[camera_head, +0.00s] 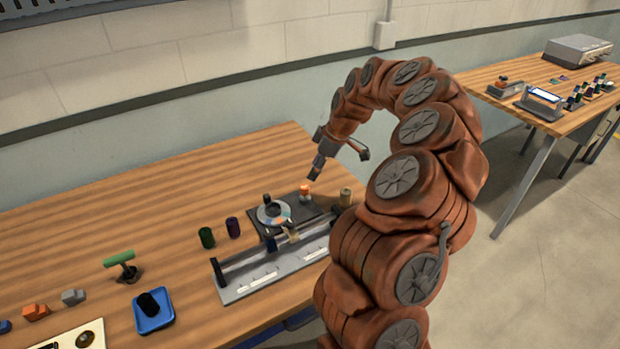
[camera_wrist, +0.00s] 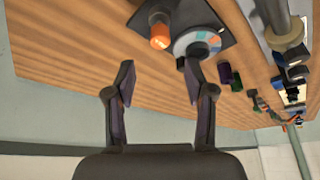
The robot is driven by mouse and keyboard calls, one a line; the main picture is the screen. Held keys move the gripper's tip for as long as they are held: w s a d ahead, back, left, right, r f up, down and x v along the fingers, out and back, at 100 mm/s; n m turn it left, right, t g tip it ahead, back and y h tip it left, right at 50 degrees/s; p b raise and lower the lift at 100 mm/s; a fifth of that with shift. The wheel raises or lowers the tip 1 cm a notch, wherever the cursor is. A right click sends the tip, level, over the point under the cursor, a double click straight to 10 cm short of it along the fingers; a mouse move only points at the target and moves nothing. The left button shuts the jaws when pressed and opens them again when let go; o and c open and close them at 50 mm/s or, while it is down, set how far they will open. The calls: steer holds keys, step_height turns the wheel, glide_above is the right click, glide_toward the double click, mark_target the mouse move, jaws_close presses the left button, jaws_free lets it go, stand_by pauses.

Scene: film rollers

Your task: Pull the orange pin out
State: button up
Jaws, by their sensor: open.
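The orange pin (camera_head: 305,189) stands upright on a dark base plate (camera_head: 316,206) on the wooden table, beside a grey disc (camera_head: 268,215) with coloured segments. In the wrist view the orange pin (camera_wrist: 160,38) is at the top, beyond the fingertips, with the disc (camera_wrist: 197,40) to its right.
A rail fixture (camera_head: 270,267) lies in front of the plate. A green roller (camera_head: 206,238) and a purple roller (camera_head: 233,227) stand left of it. A tan cylinder (camera_head: 345,197) stands right of the pin. A blue tray (camera_head: 153,313) is at front left. The table's back left is clear.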

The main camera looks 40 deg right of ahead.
steer(key=shift+v, duration=2)
